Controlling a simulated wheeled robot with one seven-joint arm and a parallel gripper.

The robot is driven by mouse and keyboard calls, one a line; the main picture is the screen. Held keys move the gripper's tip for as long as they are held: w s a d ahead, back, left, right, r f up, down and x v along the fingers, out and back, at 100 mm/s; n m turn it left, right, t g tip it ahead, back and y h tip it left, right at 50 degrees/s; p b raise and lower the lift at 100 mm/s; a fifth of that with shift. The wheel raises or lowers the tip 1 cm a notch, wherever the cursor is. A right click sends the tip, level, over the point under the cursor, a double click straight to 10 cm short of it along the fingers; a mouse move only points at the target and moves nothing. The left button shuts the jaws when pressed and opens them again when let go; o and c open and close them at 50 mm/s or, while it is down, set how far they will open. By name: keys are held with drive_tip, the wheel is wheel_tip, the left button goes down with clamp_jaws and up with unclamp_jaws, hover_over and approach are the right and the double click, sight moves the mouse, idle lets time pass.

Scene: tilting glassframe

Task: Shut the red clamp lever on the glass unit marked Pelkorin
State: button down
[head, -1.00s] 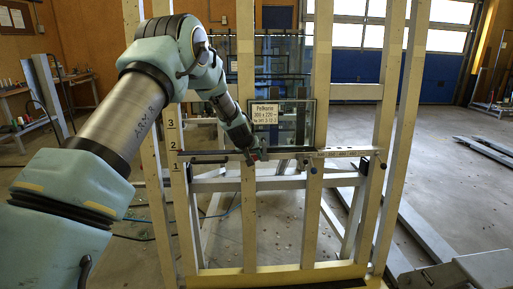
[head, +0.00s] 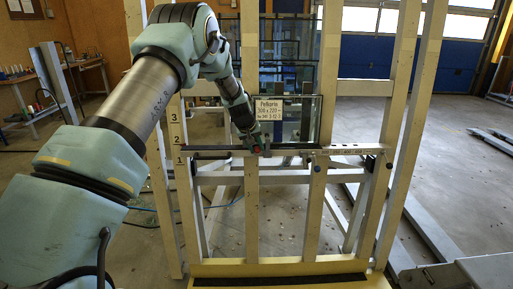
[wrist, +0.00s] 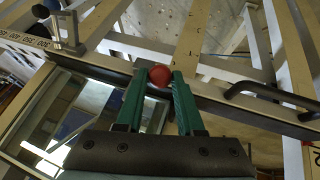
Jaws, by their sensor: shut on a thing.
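My gripper (head: 256,147) is at this rail, just below the label. In the wrist view, the teal fingers of my gripper (wrist: 160,76) are shut on a round red knob (wrist: 159,75), taken to be the end of the red clamp lever. The fingers hide the sides of the knob. The rest of the lever is hidden, so its angle cannot be told.
A black curved handle (wrist: 270,100) lies right of the fingers. Tall wooden posts (head: 327,80) stand on both sides of my gripper.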

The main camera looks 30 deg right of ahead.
drive_tip(key=c, duration=0.8)
unclamp_jaws()
drive_tip(key=shift+w+r, duration=0.1)
drive_tip(key=b+v, duration=0.3)
drive_tip(key=v, duration=0.8)
drive_tip(key=shift+b, duration=0.35)
drive_tip(key=s+a+n+y, duration=0.1)
drive_tip(key=s+a, duration=0.2)
drive_tip(key=a, duration=0.9)
drive_tip(key=s+a+n+y, duration=0.1)
drive_tip(key=s+a+y, duration=0.15)
drive_tip(key=a, duration=1.05)
drive_tip(key=shift+n+g+y, duration=0.55)
drive_tip(key=shift+n+g, duration=0.15)
drive_tip(key=shift+g, duration=0.1)
drive_tip(key=s+a, duration=0.5)
drive_tip(key=s, duration=0.1)
drive_tip(key=s+a+f, duration=0.1)
drive_tip(key=s+a, duration=0.4)
drive_tip(key=a, duration=0.1)
drive_tip(key=s+a+f, duration=0.1)
drive_tip(key=s+a, duration=0.4)
drive_tip(key=s, duration=0.1)
drive_tip(key=shift+s+a+f, duration=0.15)
drive_tip(key=shift+s+a, duration=0.25)
